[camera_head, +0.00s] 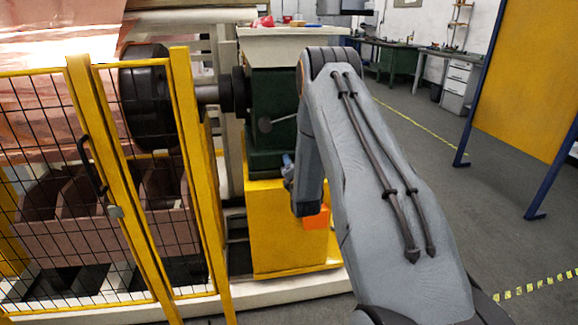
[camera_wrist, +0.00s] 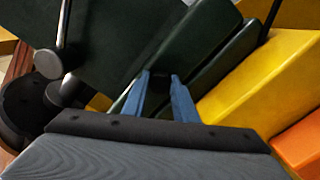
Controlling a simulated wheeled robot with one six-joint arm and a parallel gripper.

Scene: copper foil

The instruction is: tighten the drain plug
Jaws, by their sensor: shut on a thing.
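My gripper (camera_wrist: 161,84) shows in the wrist view as two blue fingers against the dark green gearbox housing (camera_wrist: 115,35). The fingers are shut on a small dark piece between their tips, which I take to be the drain plug (camera_wrist: 161,82). Its shape and seating are mostly hidden by the fingers and shadow. In the head view my gripper (camera_head: 287,165) is a small blue patch at the lower part of the green housing (camera_head: 270,110), just above the yellow base. My arm hides much of it, and the plug cannot be made out there.
The yellow base (camera_head: 275,225) stands below the housing, with an orange block (camera_head: 317,218) on its right side. A yellow mesh guard (camera_head: 180,120) stands left, before the copper roll. A round knob on a rod (camera_wrist: 48,63) is near my gripper. Open floor lies right.

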